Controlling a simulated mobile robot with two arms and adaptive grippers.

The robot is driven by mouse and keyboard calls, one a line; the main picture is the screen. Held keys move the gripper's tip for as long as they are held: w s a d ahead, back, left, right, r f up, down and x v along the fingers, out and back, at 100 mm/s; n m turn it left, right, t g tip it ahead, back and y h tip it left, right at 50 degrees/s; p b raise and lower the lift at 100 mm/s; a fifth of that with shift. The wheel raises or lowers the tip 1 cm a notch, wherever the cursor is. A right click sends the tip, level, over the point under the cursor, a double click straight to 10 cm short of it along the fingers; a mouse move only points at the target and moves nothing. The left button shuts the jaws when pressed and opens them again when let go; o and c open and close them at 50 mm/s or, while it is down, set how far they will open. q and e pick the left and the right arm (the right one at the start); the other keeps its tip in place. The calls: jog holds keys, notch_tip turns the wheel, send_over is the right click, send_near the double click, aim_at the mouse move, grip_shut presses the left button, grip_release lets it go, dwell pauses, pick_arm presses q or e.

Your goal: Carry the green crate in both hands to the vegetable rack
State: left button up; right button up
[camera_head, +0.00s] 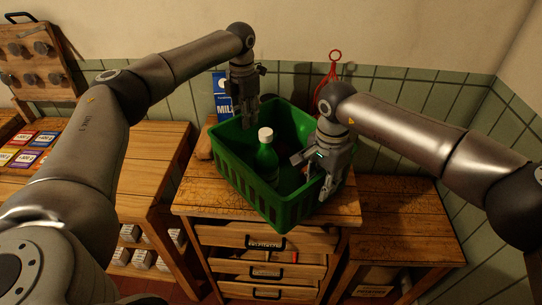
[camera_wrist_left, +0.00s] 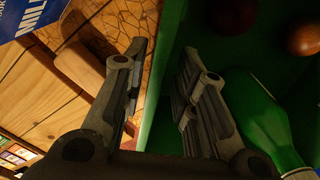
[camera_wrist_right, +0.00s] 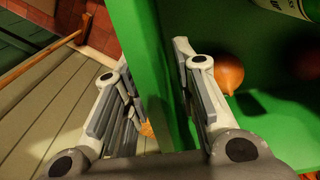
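The green crate (camera_head: 238,192) stands on a wooden cabinet top (camera_head: 335,212). Inside it a green bottle (camera_head: 267,162) with a white cap stands, and round items such as an onion-like one (camera_wrist_right: 228,72) lie on its floor. My left gripper (camera_head: 247,118) is at the crate's back left wall. In the left wrist view its fingers are apart, with the crate wall (camera_wrist_left: 162,135) between them. My right gripper (camera_head: 316,176) is at the right wall. In the right wrist view its open fingers stand either side of that wall (camera_wrist_right: 141,40). I cannot pick out the vegetable rack.
A blue and white milk carton (camera_head: 222,96) stands behind the crate, near my left gripper. A red looped object (camera_head: 331,72) is at the back by the tiled wall. A lower wooden side table (camera_head: 405,215) at right is bare. Shelving with colourful packets (camera_head: 30,145) stands at left.

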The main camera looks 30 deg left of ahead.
pick_arm(q)
notch_tip(320, 180, up, 12)
pick_arm(e)
notch_tip(320, 180, up, 12)
dwell(0.7)
jog(key=shift+f, duration=0.1)
dwell(0.4)
